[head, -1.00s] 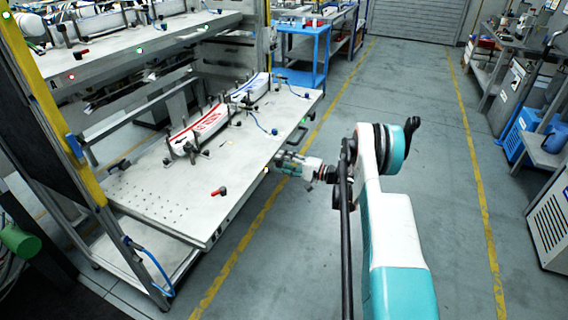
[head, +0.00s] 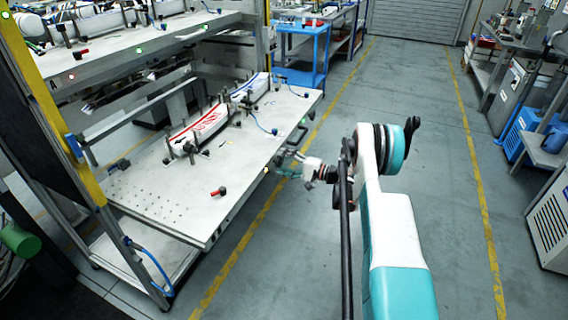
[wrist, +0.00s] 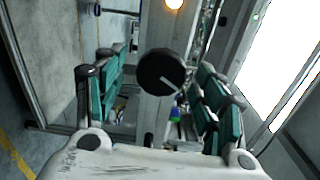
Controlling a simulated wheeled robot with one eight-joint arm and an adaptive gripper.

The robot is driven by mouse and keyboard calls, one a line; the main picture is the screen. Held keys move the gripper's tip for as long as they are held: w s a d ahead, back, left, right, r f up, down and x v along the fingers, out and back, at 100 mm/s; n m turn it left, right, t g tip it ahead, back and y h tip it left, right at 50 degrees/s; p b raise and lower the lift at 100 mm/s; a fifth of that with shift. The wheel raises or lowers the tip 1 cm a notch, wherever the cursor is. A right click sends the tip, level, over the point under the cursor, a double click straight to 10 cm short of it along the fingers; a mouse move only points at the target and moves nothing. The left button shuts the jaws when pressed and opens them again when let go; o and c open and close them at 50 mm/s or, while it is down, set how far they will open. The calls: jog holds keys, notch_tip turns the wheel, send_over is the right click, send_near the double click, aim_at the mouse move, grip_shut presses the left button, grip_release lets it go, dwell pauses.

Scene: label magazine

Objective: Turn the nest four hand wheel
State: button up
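A dark round hand wheel (wrist: 162,72) with a pale line on its face sits on the grey frame edge in the wrist view. An amber lamp (wrist: 174,4) glows just above it. I cannot read a nest number there. My gripper (wrist: 158,95) is open, with one teal-padded finger left of the wheel and the other right of it. The wheel appears between the fingers, with visible gaps on both sides. In the head view my gripper (head: 284,170) is at the front edge of the lower bench (head: 150,195); the wheel cannot be made out there.
The bench carries two white magazines, one with red print (head: 200,127) and one with blue (head: 250,87). A red-and-black handle (head: 218,192) lies near its front. A green lamp (head: 304,121) shows on its edge. The aisle floor (head: 430,150) is clear.

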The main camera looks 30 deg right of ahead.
jog(key=v, duration=1.2)
dwell(0.3)
dwell(0.6)
jog(key=w+a+n, duration=0.2)
jog(key=w+n, duration=0.1)
jog(key=n, duration=0.1)
jog(key=w+a+n, duration=0.3)
jog(key=n, duration=0.2)
jog(key=w+a+n, duration=0.2)
jog(key=w+n, duration=0.1)
jog(key=n, duration=0.2)
jog(key=shift+w+a+f, duration=0.1)
jog(key=shift+w+a, duration=0.15)
jog(key=shift+a, duration=0.15)
jog(key=c, duration=1.1)
